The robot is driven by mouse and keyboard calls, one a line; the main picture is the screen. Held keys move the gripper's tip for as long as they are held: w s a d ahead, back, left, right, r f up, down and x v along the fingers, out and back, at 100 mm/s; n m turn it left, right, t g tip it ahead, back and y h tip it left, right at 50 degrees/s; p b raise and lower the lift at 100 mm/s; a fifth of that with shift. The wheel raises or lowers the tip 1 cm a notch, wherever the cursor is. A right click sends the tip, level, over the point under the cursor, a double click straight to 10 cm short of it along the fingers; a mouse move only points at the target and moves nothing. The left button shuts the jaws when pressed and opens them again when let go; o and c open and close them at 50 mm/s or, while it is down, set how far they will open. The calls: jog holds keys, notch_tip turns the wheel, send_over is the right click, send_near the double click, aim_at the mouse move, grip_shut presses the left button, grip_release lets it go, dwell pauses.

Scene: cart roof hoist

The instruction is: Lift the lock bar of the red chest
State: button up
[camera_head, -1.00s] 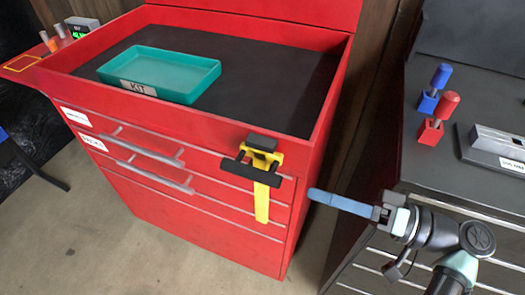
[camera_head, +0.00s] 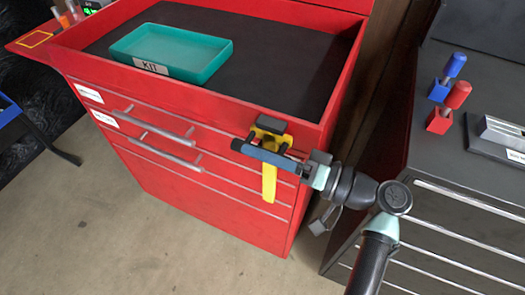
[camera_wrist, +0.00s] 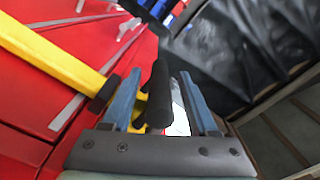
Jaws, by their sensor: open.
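The red chest (camera_head: 235,225) stands in front of me with its drawers shut. A yellow lock bar (camera_head: 269,187) hangs upright on its front near the right corner, under a black bracket (camera_head: 271,123) at the top edge. My gripper (camera_head: 239,146) reaches in from the right across the bar's upper part, its blue fingers covering most of the black crosswise handle. In the wrist view, the black handle (camera_wrist: 158,95) lies between my two open fingers, with gaps on both sides. The yellow bar (camera_wrist: 50,50) runs off to the left, outside the fingers.
A teal tray labelled KIT (camera_head: 195,72) sits on the chest's dark top. Silver drawer handles (camera_head: 150,133) stick out left of the bar. A grey cabinet (camera_head: 465,170) stands on the right, with a red-knobbed block (camera_head: 440,122) on it. The floor (camera_head: 110,240) in front is clear.

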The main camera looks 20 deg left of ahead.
grip_shut()
dwell(1.4)
